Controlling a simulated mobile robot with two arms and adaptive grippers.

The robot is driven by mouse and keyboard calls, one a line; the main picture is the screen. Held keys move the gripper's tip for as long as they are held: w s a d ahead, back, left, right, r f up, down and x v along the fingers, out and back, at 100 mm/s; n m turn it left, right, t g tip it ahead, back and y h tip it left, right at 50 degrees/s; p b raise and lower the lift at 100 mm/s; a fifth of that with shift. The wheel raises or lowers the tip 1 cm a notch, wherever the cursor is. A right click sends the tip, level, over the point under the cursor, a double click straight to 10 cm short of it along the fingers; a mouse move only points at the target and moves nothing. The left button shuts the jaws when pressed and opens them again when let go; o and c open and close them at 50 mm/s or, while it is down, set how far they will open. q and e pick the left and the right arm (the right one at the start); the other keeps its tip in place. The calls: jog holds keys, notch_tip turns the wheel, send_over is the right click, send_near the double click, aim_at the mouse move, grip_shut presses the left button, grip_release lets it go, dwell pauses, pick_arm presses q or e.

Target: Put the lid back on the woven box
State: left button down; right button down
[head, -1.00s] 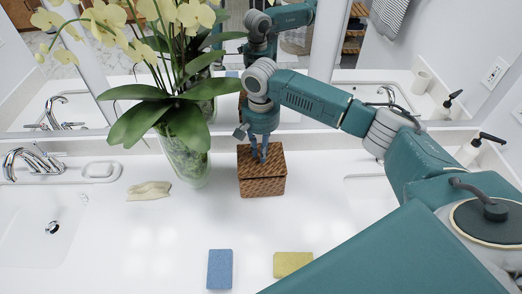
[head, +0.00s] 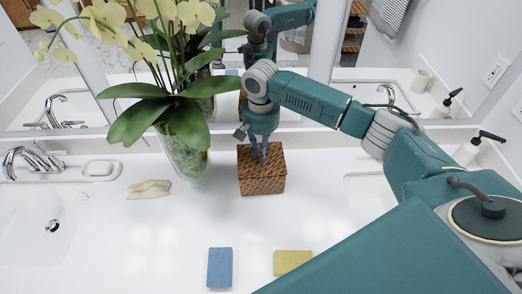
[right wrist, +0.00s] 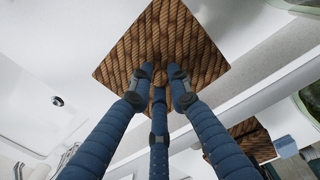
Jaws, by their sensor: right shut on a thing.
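The brown woven box (head: 263,187) stands on the white counter in the middle of the head view. Its woven lid (head: 275,162) lies over the top of the box, roughly in line with its sides; whether it is fully seated I cannot tell. My right gripper (head: 260,158) points down from above with its fingers shut on the lid's small knob. In the right wrist view, the blue fingers (right wrist: 159,80) close around the knob at the middle of the lid (right wrist: 185,35). The box body is hidden under the lid there. My left gripper is not in view.
A glass vase (head: 184,155) with a yellow orchid stands close left of the box. A mirror (head: 225,105) rises behind. A folded cloth (head: 149,189), a blue sponge (head: 220,268) and a yellow sponge (head: 292,262) lie on the counter. Sinks are at both sides.

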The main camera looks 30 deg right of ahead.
jog(key=shift+f, duration=0.1)
dwell(0.3)
jog(key=c, duration=1.1)
grip_release()
jog(key=shift+r, duration=3.5)
grip_shut()
jog(key=shift+f, duration=0.2)
jog(key=shift+f+b, duration=0.35)
jog(key=shift+f, duration=2.4)
